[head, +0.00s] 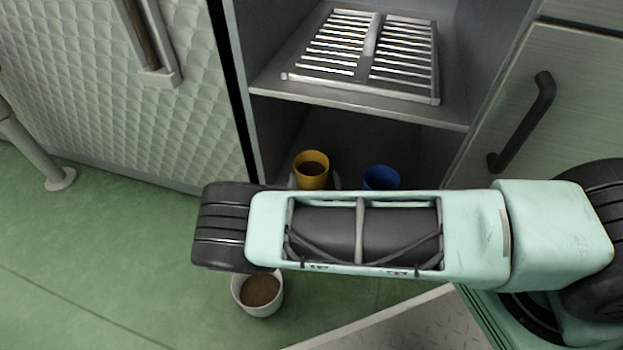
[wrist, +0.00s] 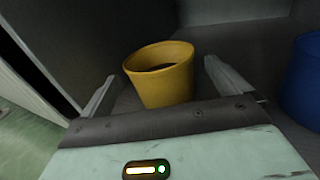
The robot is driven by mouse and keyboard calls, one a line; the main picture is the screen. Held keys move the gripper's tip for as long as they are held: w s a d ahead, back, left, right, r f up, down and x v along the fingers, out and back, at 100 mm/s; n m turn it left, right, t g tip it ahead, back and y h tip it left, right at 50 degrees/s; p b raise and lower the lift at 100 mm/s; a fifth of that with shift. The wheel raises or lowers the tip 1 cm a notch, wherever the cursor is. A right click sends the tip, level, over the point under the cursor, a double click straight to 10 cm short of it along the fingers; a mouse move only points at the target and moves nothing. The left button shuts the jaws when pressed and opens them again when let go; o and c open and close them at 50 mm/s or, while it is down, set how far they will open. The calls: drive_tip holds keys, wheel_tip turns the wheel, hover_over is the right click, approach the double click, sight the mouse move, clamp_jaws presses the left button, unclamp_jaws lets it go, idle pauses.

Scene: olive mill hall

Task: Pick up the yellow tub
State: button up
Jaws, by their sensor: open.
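The yellow tub (head: 311,170) stands upright on the floor of the lower cabinet compartment, with something brown inside. In the wrist view the yellow tub (wrist: 163,75) is just ahead of my gripper (wrist: 158,82), between its two spread fingers. The fingers are open, one on each side of the tub, with a gap to it visible on both sides. In the head view my arm hides most of the gripper; pale finger parts show beside the tub's lower sides.
A blue tub (head: 381,178) stands to the right in the same compartment; it also shows in the wrist view (wrist: 303,85). A slotted metal rack (head: 368,50) lies on the shelf above. A white tub (head: 258,294) with brown contents stands on the green floor. A cabinet door (head: 560,95) is at right.

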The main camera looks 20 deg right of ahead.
sight(310, 154)
drive_tip(key=shift+b+x, duration=2.05)
drive_tip(key=shift+x, duration=0.35)
drive_tip(key=shift+w+r, duration=0.15)
drive_tip(key=shift+w, duration=0.3)
drive_tip(key=c, duration=1)
